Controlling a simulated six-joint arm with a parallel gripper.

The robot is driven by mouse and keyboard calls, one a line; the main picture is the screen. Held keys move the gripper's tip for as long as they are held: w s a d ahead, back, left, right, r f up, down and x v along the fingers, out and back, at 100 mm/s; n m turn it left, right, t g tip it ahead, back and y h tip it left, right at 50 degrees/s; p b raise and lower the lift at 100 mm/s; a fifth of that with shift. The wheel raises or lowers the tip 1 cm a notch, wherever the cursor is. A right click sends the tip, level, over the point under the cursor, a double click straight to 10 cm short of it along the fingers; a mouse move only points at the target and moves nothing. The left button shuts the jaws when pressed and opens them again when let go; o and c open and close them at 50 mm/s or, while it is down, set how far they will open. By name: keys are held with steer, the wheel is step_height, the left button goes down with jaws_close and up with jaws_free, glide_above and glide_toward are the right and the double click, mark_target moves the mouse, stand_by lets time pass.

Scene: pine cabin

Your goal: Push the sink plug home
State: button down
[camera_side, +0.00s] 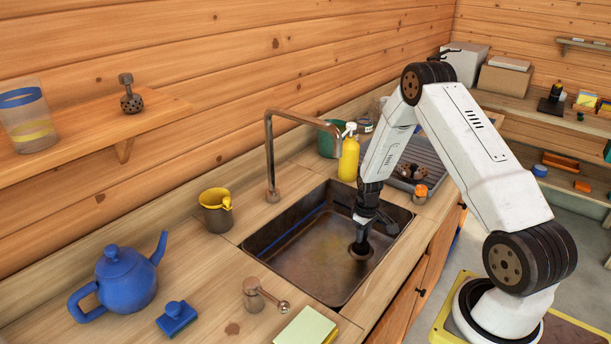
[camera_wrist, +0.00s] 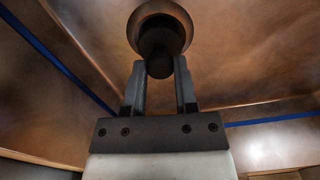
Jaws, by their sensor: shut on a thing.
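The sink (camera_side: 308,252) is a brown, worn metal basin set in the wooden counter. My gripper (camera_side: 366,224) reaches down into its right part and is shut on the dark sink plug (camera_side: 362,238). In the wrist view the plug (camera_wrist: 160,42) is between the fingertips of my gripper (camera_wrist: 160,66). The round drain rim (camera_wrist: 146,15) shows around the plug's far side there. In the side view the plug stands roughly upright over the drain (camera_side: 360,253). I cannot tell how deep the plug sits, since its lower end is hidden.
A tall faucet (camera_side: 270,155) arches over the sink's back edge. A yellow soap bottle (camera_side: 348,160) and orange-topped jar (camera_side: 420,193) stand nearby.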

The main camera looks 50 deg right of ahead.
steer(key=shift+f, duration=0.55)
stand_by(0.4)
steer(key=shift+c, duration=1.6)
jaws_free()
steer(key=shift+r, duration=0.15)
steer(key=shift+r, duration=3.7)
steer(key=shift+r, duration=0.15)
